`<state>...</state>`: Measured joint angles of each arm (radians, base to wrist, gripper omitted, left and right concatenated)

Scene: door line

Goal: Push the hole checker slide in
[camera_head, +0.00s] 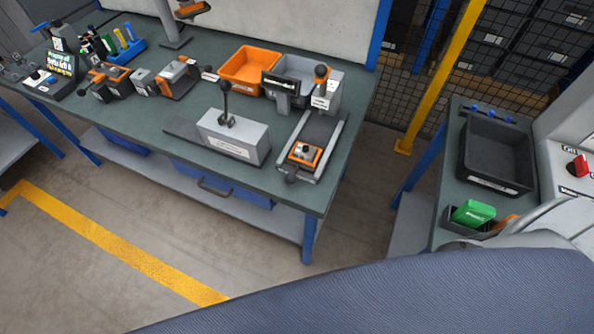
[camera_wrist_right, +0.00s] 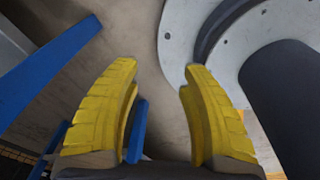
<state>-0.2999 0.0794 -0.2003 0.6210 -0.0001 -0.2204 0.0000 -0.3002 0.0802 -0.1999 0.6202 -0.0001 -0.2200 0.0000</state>
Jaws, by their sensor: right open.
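A slide fixture, which I take for the hole checker, stands at the right front of the green bench (camera_head: 135,85). It has two light rails and a dark bed (camera_head: 318,129). Its orange and dark slide carriage (camera_head: 304,156) sits at the near end of the rails. Neither gripper shows in the head view, and the fixture is not in the right wrist view.
A grey box with a black lever (camera_head: 232,137) stands left of the fixture. An orange bin (camera_head: 248,67) and a grey bin are behind. A side table on the right holds a black tray (camera_head: 494,152) and a green object (camera_head: 472,213). A yellow post (camera_head: 440,75) stands between.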

